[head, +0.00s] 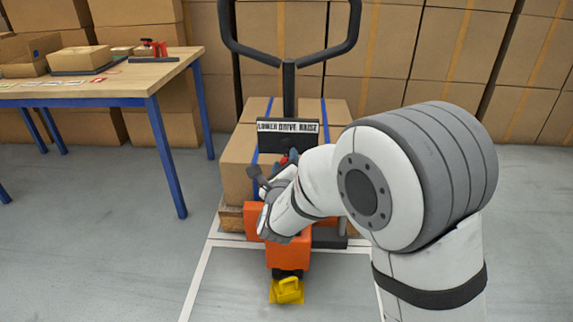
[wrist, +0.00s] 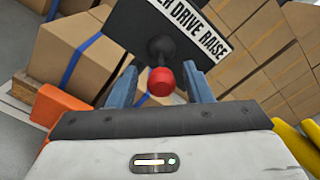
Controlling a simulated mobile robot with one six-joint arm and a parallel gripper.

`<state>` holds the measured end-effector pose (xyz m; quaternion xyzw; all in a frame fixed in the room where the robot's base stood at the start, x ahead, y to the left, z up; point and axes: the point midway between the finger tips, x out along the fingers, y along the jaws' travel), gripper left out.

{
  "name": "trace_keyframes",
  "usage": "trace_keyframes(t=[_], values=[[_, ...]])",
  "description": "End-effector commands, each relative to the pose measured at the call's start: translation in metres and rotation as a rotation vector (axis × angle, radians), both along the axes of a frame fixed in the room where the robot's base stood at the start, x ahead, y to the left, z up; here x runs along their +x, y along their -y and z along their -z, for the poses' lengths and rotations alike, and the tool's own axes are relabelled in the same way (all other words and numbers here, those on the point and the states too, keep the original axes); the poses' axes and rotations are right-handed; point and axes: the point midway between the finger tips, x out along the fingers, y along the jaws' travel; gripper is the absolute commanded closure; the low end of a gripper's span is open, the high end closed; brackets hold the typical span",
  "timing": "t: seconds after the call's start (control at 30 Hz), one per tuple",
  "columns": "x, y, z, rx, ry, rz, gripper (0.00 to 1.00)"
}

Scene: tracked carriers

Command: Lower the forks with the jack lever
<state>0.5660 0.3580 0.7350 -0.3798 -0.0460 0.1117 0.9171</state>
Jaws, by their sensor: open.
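The jack lever has a red ball knob (wrist: 161,81) on a short dark stem, in front of the black plate (head: 287,135) lettered LOWER DRIVE RAISE. In the wrist view the knob sits between the blue fingers of my gripper (wrist: 160,76), which are open with space on both sides of it. In the head view my gripper (head: 268,180) is just below the plate and partly covers the lever. The pallet jack has an orange body (head: 290,255) and a black loop handle (head: 288,85). Its forks are hidden, so their height cannot be told.
Strapped cartons (head: 239,160) stand on a wooden pallet (head: 231,217) behind the jack. A yellow piece (head: 287,291) is at the jack's foot. A table with blue legs (head: 165,155) stands left. Stacked cartons (head: 450,60) line the back. Floor on both sides is clear.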

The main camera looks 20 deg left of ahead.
Motion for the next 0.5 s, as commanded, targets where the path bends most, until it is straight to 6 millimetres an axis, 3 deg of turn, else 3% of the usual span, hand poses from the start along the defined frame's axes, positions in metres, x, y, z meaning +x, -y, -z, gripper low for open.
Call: trace_keyframes(t=[0.3, 0.5], values=[[0.0045, 0.0006, -0.0004, 0.000, 0.000, 0.003, 0.55], [0.0046, 0.0009, -0.0004, 0.000, 0.000, 0.003, 0.71]])
